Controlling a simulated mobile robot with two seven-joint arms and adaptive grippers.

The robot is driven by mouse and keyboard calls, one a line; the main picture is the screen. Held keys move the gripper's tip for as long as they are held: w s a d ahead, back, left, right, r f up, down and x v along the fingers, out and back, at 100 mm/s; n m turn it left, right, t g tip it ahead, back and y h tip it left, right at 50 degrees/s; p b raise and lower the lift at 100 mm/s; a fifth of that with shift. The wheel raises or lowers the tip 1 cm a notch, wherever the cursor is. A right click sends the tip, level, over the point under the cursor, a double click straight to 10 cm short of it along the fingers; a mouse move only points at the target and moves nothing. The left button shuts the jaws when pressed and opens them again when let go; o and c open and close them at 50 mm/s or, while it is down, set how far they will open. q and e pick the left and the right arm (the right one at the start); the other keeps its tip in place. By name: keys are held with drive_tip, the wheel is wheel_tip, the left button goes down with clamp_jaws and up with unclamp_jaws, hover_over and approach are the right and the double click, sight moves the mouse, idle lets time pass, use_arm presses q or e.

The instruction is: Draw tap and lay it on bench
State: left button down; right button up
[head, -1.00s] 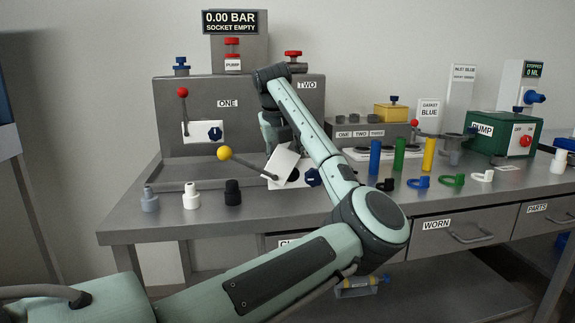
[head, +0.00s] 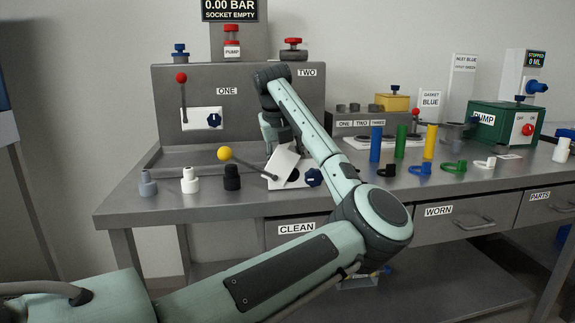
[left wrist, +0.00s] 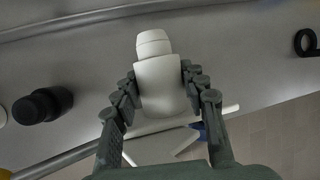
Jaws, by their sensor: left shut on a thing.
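In the left wrist view, my left gripper (left wrist: 160,78) is shut around a white cylindrical part of the tap (left wrist: 152,45). In the head view my arm hides most of the fingers. Whether the tap touches the bench I cannot tell. My right gripper is not in view.
A grey (head: 147,184), a white (head: 190,181) and a black fitting (head: 232,178) stand left of the tap. A black ring (head: 386,170) and coloured cylinders stand right. The panel (head: 175,90) rises behind; its display reads "SOCKET EMPTY". The bench's front left corner is clear.

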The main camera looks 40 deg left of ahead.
use_arm(q)
drive_tip(key=shift+f, duration=0.1)
idle(0.3)
drive_tip(key=c, duration=0.8)
unclamp_jaws()
drive_tip(key=shift+o, duration=0.2)
drive_tip(key=v, duration=1.2)
